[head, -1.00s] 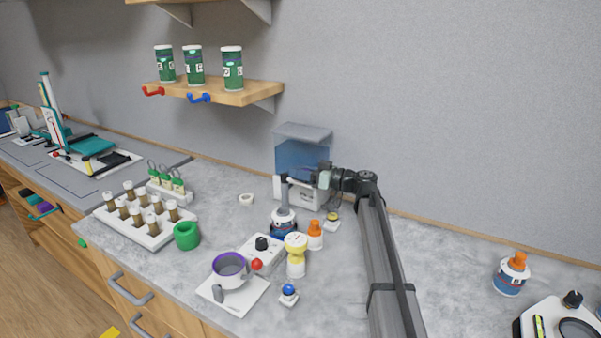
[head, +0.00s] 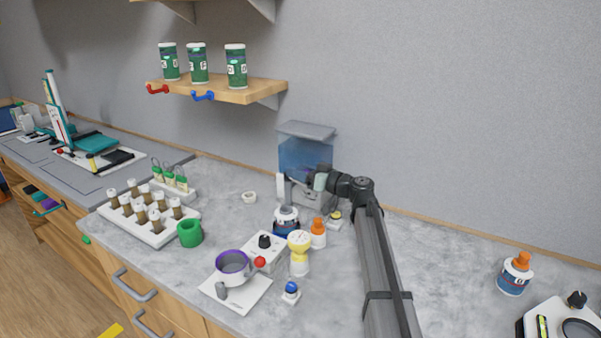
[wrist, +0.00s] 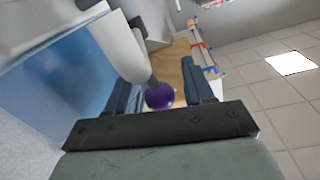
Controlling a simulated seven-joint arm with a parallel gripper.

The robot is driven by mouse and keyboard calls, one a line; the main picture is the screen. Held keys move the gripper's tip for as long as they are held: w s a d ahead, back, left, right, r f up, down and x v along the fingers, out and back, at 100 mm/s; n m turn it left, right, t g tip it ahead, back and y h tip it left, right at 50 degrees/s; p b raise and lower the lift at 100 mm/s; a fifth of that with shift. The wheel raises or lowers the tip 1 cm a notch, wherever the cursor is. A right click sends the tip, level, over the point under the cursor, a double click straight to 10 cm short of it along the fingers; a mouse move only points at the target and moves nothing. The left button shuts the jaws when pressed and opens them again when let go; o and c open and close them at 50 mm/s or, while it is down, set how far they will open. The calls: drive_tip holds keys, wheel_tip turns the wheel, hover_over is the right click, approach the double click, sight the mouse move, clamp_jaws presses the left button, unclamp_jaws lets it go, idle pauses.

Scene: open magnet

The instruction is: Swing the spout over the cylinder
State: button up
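A dispenser with a blue, clear-walled tank (head: 305,153) stands against the wall; the tank also fills the left of the wrist view (wrist: 65,75). My gripper (head: 311,179) is at its front. In the wrist view, my gripper's two fingers (wrist: 165,88) are apart. A pale grey bar (wrist: 125,48) with a purple round knob (wrist: 160,96) reaches between them, with gaps visible on both sides. I take the bar for the spout, but its outlet is not clear. A pale upright piece (head: 281,186) stands left of my gripper; I cannot tell whether it is the cylinder.
A blue-and-white bottle (head: 286,221), an orange-capped bottle (head: 318,233) and a yellow-and-white gauge-like object (head: 299,252) stand in front of the dispenser. A purple-rimmed pot (head: 232,264), green cup (head: 189,233) and vial rack (head: 150,225) are left.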

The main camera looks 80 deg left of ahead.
drive_tip(key=v, duration=1.3)
drive_tip(key=shift+w+d, duration=0.25)
drive_tip(key=shift+d, duration=0.1)
